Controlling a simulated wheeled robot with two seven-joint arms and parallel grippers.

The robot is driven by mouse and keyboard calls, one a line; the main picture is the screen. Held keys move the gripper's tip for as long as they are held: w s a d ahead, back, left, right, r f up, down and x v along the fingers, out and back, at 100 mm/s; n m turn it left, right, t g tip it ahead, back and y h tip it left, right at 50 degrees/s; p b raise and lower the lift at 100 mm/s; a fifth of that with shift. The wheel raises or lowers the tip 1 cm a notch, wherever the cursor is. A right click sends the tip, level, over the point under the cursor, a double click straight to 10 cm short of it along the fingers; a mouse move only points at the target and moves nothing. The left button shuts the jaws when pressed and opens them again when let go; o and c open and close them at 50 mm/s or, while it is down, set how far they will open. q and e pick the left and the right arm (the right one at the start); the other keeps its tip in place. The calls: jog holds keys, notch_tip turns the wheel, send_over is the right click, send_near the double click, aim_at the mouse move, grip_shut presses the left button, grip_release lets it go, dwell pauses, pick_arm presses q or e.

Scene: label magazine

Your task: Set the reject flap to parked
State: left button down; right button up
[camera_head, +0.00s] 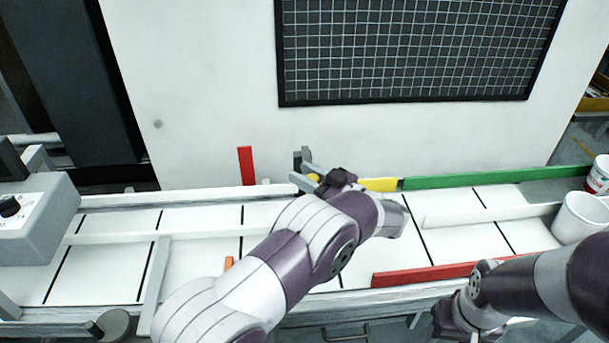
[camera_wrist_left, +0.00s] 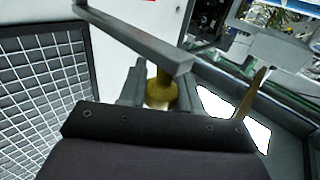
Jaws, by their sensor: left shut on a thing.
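My left gripper (camera_head: 312,178) reaches over the lane to its back edge. It is shut on a small yellow knob (camera_head: 314,177). The knob also shows in the left wrist view (camera_wrist_left: 160,92), between the two grey fingers, under a grey bar (camera_wrist_left: 135,38). I cannot tell for sure whether this bar is the reject flap. A red upright marker (camera_head: 246,166) stands left of the gripper, and a yellow strip (camera_head: 380,184) lies just right of it. My right gripper (camera_head: 460,318) is low at the front, partly cut off, its fingers unclear.
A green strip (camera_head: 490,177) runs along the back edge to the right. A red rail (camera_head: 425,273) lies along the front. A grey box with a black dial (camera_head: 10,206) stands at left, white cups (camera_head: 582,216) at right. A white wall with a dark grid panel (camera_head: 415,50) rises behind.

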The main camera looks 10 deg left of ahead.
pick_arm(q)
jog(key=shift+w+r, duration=0.1)
jog(key=shift+r, duration=0.3)
jog(key=c, duration=0.8)
grip_release()
jog(key=shift+d, duration=0.1)
jog(key=shift+d+f, duration=0.1)
jog(key=shift+s+d+f, duration=0.1)
jog(key=shift+s+d, duration=0.1)
jog(key=shift+d, duration=0.05)
jog(key=b+v, duration=0.1)
jog(key=v, duration=1.1)
jog(key=shift+b, duration=0.4)
